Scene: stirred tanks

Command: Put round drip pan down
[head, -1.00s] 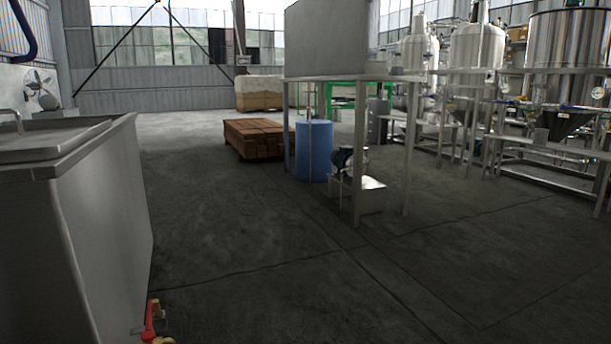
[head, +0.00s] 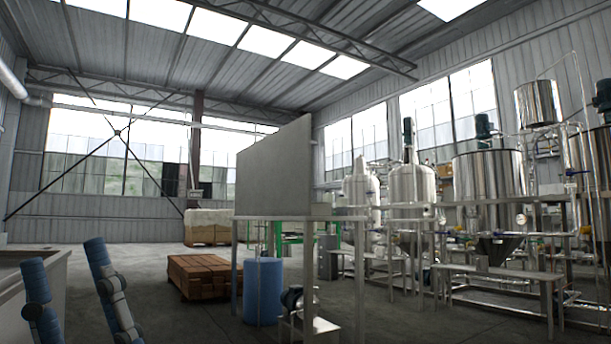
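I see no round drip pan in the head view. Two of my arm links, blue and grey, rise at the lower left. No gripper fingers show on them, so I cannot see what either gripper holds.
A steel-topped bench (head: 338,218) with a grey upright panel (head: 275,165) stands ahead. A blue barrel (head: 262,288) and stacked bricks (head: 198,278) are near it. Steel tanks (head: 488,185) on frames line the right. A metal tub (head: 48,268) is at far left. Clear floor (head: 165,318) lies between.

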